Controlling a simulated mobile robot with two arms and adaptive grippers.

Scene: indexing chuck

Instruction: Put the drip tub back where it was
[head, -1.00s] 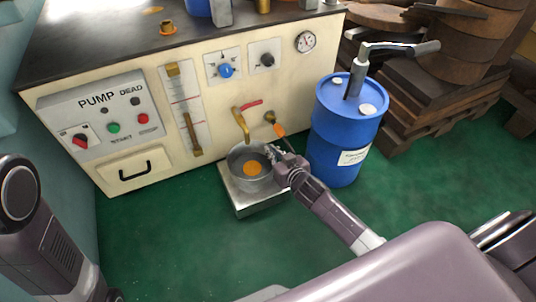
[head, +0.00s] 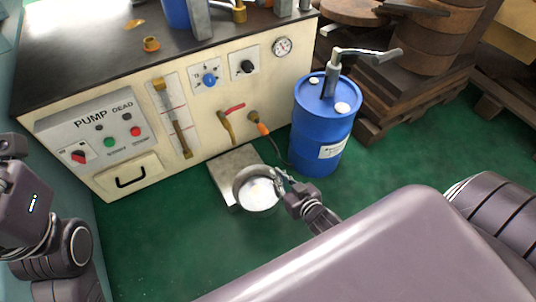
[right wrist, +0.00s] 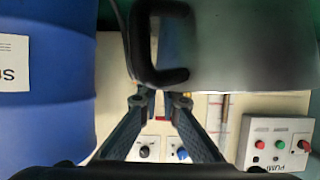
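The drip tub (head: 258,192), a round grey metal pan with a bright inside, is in front of the pump cabinet in the head view. It overlaps the near right corner of the low metal stand (head: 226,164); I cannot tell its height above the floor. In the right wrist view, the tub's black handle (right wrist: 160,76) and grey wall (right wrist: 240,45) lie just beyond the fingertips (right wrist: 161,100).
The pump cabinet (head: 200,125) stands behind, with a red-handled valve (head: 232,108) and an orange-handled hose fitting (head: 262,128) above the stand. A blue drum (head: 318,130) with a hand pump stands close on the right. Green floor in front is clear.

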